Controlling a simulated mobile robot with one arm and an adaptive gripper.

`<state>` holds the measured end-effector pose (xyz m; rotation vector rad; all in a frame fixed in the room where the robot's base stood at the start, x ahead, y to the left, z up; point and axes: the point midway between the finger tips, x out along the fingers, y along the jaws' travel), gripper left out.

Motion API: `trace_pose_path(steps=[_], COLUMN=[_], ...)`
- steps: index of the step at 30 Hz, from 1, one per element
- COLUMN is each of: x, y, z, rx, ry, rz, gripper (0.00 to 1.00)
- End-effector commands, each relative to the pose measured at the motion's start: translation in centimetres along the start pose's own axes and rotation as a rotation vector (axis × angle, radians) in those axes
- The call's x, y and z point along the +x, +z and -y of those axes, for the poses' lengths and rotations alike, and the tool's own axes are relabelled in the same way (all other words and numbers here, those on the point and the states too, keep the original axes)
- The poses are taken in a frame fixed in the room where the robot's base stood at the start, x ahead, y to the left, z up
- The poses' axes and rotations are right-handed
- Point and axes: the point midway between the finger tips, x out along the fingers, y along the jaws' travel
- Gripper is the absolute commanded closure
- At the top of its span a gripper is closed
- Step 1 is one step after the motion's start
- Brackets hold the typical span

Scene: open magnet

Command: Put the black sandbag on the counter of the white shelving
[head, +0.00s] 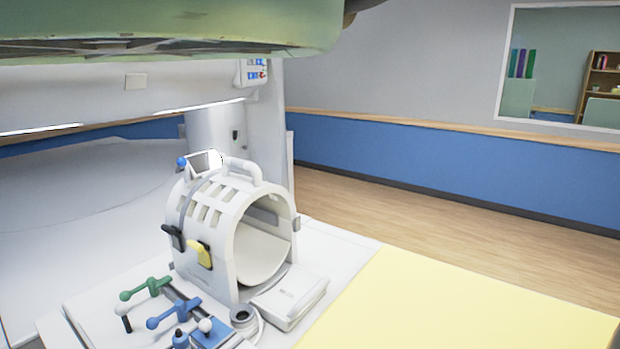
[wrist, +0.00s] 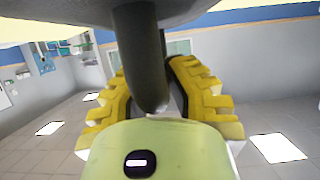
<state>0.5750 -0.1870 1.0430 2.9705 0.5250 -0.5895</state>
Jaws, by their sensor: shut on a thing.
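My gripper (wrist: 150,100) shows in the wrist view, with ridged yellow fingers on both sides and a pale green body. It is shut on a dark, rounded thing (wrist: 142,45), which fits the black sandbag; only part of it shows between the fingers. A grey mass at the top of that view hides more of it. The wrist picture seems upside down, with ceiling lights at the bottom. My gripper is not clearly seen in the head view. I cannot make out the white shelving or its counter in either view.
In the head view, a white coil (head: 213,225) stands on the scanner table, beside a white box (head: 290,297) and green and blue-handled tools (head: 165,307). A yellow pad (head: 455,305) lies to the right. Wooden floor (head: 400,206) is clear behind it, along the blue wall.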

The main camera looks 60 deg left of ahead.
Motion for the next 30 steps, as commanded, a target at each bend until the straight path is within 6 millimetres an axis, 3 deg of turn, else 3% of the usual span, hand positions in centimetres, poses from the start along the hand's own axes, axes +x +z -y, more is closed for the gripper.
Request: trace_pose_path(steps=[18,30], x=[-7.7,-11.2], y=[-0.5,-0.4], z=[-0.2,-0.2], rx=[0.002,0.002], ry=[0.009,0.008], rz=[-0.008,-0.007], gripper=[1.0,1.0])
